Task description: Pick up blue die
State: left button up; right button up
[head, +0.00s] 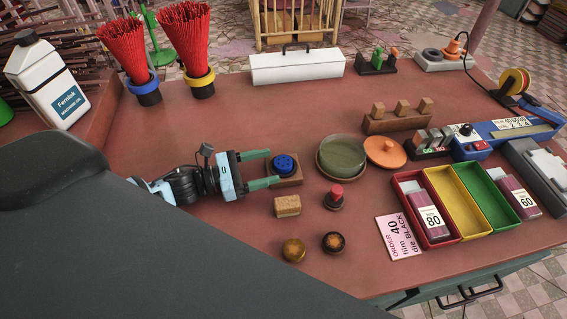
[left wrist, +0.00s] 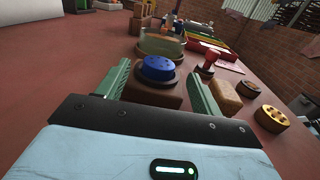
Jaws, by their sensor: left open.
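The blue die (head: 284,165) is a round blue disc with small holes in its top and a dark base. It sits on a small wooden block (head: 291,181) in the middle of the table. The die also shows in the left wrist view (left wrist: 157,69), straight ahead between the fingers. My left gripper (head: 262,168) is open, with its green fingers reaching to either side of the die from the left. I cannot tell whether a finger touches the die or block. It also shows in the left wrist view (left wrist: 158,88). My right gripper is not in view.
A glass bowl (head: 343,153), a red-handled stamp (head: 335,196), a cork block (head: 287,206), a brass die (head: 294,250) and a black-rimmed die (head: 333,243) stand close by. Coloured trays (head: 437,241) and an order card (head: 398,237) lie right.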

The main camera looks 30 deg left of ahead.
aim_at(276, 163)
pick_arm(q)
jog(key=shift+x, duration=1.65)
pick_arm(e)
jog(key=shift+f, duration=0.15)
pick_arm(q)
jog(key=shift+c, duration=0.3)
jog(key=c, duration=1.2)
jog(key=shift+o, duration=0.2)
jog(key=shift+r, duration=0.1)
jog(key=shift+r, duration=0.4)
jog(key=r, duration=0.2)
jog(key=shift+s+d+r, duration=0.1)
jog(key=shift+s+r, duration=0.2)
jog(key=s+d, duration=0.1)
jog(key=s, duration=0.3)
jog(key=s+d, duration=0.2)
jog(key=s, duration=0.2)
jog(key=s+d+r+b, duration=0.1)
jog(key=s+d, duration=0.1)
jog(key=s, duration=0.2)
jog(key=shift+s+d+r, duration=0.1)
jog(key=shift+s+d, duration=0.1)
jog(key=shift+s, duration=0.15)
jog(key=shift+s+d+r, duration=0.15)
jog(key=shift+s+d, duration=0.15)
jog(key=shift+s, duration=0.4)
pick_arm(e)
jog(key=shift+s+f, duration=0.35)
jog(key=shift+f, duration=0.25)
